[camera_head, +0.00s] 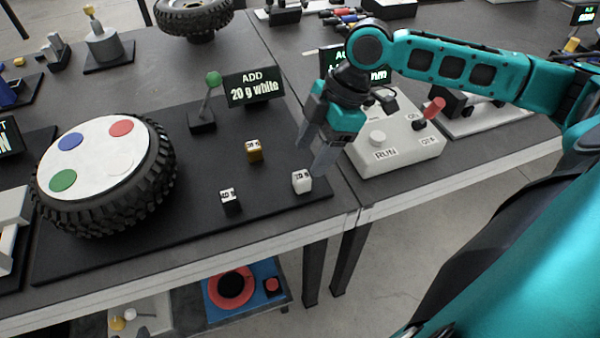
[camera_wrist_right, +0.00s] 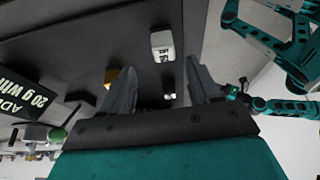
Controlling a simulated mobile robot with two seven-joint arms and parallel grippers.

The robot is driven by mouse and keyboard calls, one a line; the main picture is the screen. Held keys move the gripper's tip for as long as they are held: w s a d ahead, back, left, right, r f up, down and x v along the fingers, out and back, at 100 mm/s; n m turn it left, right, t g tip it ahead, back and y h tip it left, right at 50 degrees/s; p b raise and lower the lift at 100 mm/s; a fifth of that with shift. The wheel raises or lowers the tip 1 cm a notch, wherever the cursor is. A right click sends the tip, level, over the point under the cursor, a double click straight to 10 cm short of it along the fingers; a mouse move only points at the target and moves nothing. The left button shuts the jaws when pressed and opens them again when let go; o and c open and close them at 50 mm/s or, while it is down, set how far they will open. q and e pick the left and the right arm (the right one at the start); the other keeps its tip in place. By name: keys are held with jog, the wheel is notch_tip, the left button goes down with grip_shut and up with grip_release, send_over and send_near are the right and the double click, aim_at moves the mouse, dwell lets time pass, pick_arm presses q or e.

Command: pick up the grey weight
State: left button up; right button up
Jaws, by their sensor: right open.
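A pale grey-white cube weight (camera_head: 302,181) stands near the front right corner of the black board. It is the palest of the weights and fits the grey one best. In the right wrist view the same pale weight (camera_wrist_right: 162,45) lies ahead of the finger gap. My right gripper (camera_head: 318,155) is open and empty, its fingers pointing down, above and slightly right of the weight; no contact shows. In the wrist view the gripper (camera_wrist_right: 160,68) shows both fingers apart.
A gold weight (camera_head: 254,151) and a black weight (camera_head: 230,200) stand nearby on the board (camera_head: 200,236). A sign (camera_head: 254,88) reads "ADD 20 g white". A tyre (camera_head: 105,175) with coloured discs stands left. A RUN switch box (camera_head: 400,145) stands close right of the gripper.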

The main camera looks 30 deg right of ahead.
aim_at(302, 175)
jog(key=x, duration=0.2)
jog(key=b+x, duration=0.1)
jog(key=x, duration=0.3)
jog(key=shift+s+a, duration=0.1)
jog(key=shift+s, duration=0.2)
jog(key=shift+a+f, duration=0.1)
jog(key=shift+f, duration=0.15)
pick_arm(q)
jog(key=shift+w+d+f, duration=0.15)
jog(key=shift+w+d, duration=0.15)
jog(key=shift+w, duration=0.05)
pick_arm(e)
jog(key=c, duration=1)
pick_arm(q)
jog(key=shift+f, duration=0.1)
pick_arm(e)
jog(key=shift+r, duration=0.1)
